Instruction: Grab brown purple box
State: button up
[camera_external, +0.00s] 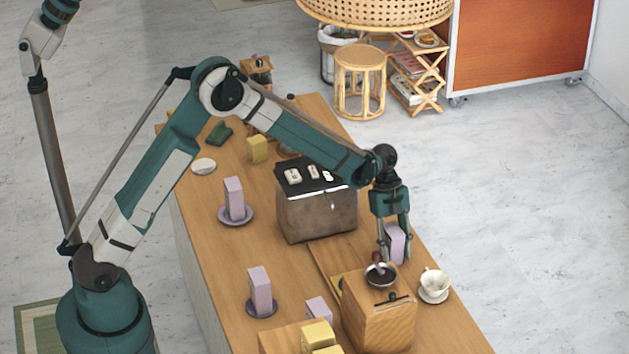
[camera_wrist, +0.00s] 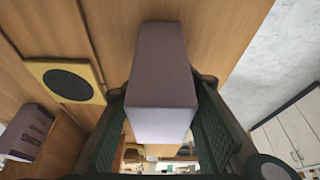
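A pale purple box (camera_external: 396,243) with a brownish purple shaded side stands upright near the right edge of the table. In the wrist view this box (camera_wrist: 160,75) fills the centre, its lighter end face towards the camera. My gripper (camera_external: 395,250) points down over it, one finger to each side. In the wrist view my gripper (camera_wrist: 161,110) has its green pads spread left and right of the box. Slim gaps show beside the near end; contact farther along is hidden. The gripper looks open around the box.
A wooden coffee grinder (camera_external: 378,320) stands close in front of my gripper, with a white cup (camera_external: 434,283) beside it. A brown metal machine (camera_external: 316,217) is to the left. Other purple boxes stand on saucers (camera_external: 235,219) farther left. Bare wood shows between them.

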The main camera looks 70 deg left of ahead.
aim_at(399, 237)
jog(key=c, duration=0.7)
jog(key=shift+r, duration=0.15)
jog(key=shift+r, duration=4.9)
